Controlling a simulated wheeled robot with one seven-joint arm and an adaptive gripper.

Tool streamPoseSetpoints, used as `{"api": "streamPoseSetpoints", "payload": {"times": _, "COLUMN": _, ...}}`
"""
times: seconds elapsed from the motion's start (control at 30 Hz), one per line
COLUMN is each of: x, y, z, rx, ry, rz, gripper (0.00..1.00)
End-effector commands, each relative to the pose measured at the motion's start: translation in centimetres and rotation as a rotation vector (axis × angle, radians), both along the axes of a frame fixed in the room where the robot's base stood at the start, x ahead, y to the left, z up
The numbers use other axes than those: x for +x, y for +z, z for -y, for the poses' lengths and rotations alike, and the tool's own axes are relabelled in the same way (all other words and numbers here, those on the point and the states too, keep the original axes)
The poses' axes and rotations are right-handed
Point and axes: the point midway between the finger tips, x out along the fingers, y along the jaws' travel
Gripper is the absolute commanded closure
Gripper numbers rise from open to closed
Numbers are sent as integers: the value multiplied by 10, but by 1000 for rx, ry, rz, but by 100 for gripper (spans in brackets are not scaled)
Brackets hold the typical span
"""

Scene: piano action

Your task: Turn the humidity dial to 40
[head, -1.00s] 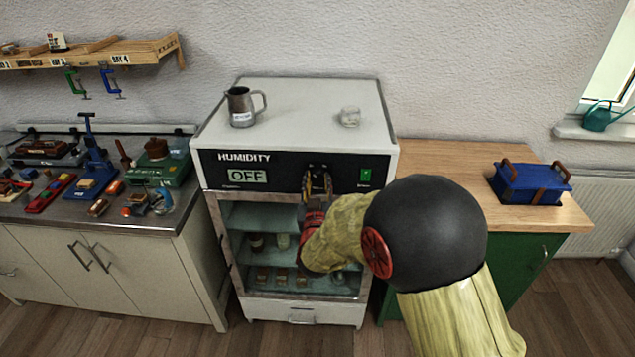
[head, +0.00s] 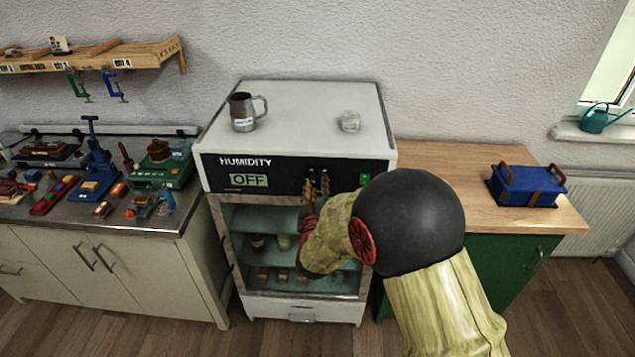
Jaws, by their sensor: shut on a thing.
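The humidity cabinet (head: 210,172) stands in the middle, with a black front panel lettered HUMIDITY. Its small display (head: 249,180) reads OFF. My gripper (head: 318,178) is at the panel, right of the display, with its fingers pointing at the dial's place. The fingers are shut on the dial, which is mostly hidden between and behind them. Dark bits show at the fingertips. My arm covers the lower right of the cabinet. A green switch (head: 365,179) sits at the panel's right end.
A metal jug (head: 242,111) and a small glass jar (head: 349,121) stand on the cabinet top. A tool-covered bench (head: 178,216) is at the left. A wooden counter (head: 430,161) with a blue box (head: 527,187) is at the right.

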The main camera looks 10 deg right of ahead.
Motion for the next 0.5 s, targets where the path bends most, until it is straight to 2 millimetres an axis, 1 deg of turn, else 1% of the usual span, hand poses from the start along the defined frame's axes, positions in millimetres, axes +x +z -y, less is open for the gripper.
{"api": "streamPoseSetpoints", "payload": {"times": 0.03, "x": 0, "y": 3, "z": -1, "rx": -43, "ry": 1, "rz": -14, "gripper": 94}}
{"api": "streamPoseSetpoints", "payload": {"times": 0.2, "x": 0, "y": 2, "z": -1, "rx": -195, "ry": 1, "rz": -65, "gripper": 94}}
{"api": "streamPoseSetpoints", "payload": {"times": 0.5, "x": 0, "y": 2, "z": -1, "rx": -428, "ry": 1, "rz": -139, "gripper": 94}}
